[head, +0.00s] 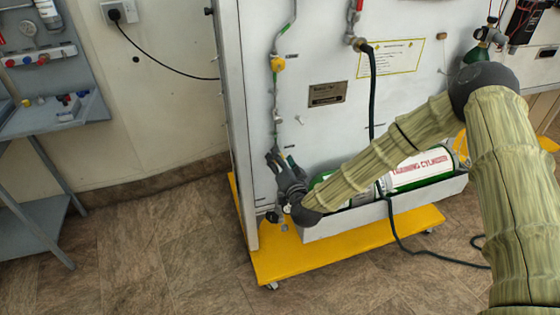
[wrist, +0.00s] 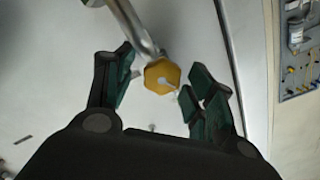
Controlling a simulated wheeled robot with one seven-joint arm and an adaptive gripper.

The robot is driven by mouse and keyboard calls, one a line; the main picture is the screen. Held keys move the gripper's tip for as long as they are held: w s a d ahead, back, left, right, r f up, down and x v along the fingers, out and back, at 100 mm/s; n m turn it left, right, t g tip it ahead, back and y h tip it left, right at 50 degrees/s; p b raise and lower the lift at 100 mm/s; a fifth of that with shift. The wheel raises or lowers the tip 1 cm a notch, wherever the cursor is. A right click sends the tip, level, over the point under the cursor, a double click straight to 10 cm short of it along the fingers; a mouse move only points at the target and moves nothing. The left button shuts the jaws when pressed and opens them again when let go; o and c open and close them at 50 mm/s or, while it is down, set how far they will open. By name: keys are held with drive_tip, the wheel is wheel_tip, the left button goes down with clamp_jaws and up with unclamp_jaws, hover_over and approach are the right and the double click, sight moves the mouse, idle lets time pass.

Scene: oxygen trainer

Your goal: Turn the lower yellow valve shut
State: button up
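My gripper (wrist: 161,77) is open, with one dark green-padded finger on each side of the knob. A gap shows on both sides, narrower on the right; I cannot tell how far the fingertips are from it in depth. In the head view, my gripper (head: 283,161) is low at the panel's left side, and no yellow knob shows there. Another yellow valve (head: 278,64) sits higher on the same pipe line.
The white panel (head: 325,55) stands on a yellow base (head: 290,263). A grey trough (head: 345,219) holds a training cylinder (head: 425,168) right of my gripper, behind my forearm. A dark hose (head: 371,105) hangs down the panel. Open floor (head: 150,245) lies to the left.

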drive_tip(key=shift+a, duration=0.1)
drive_tip(key=v, duration=1.2)
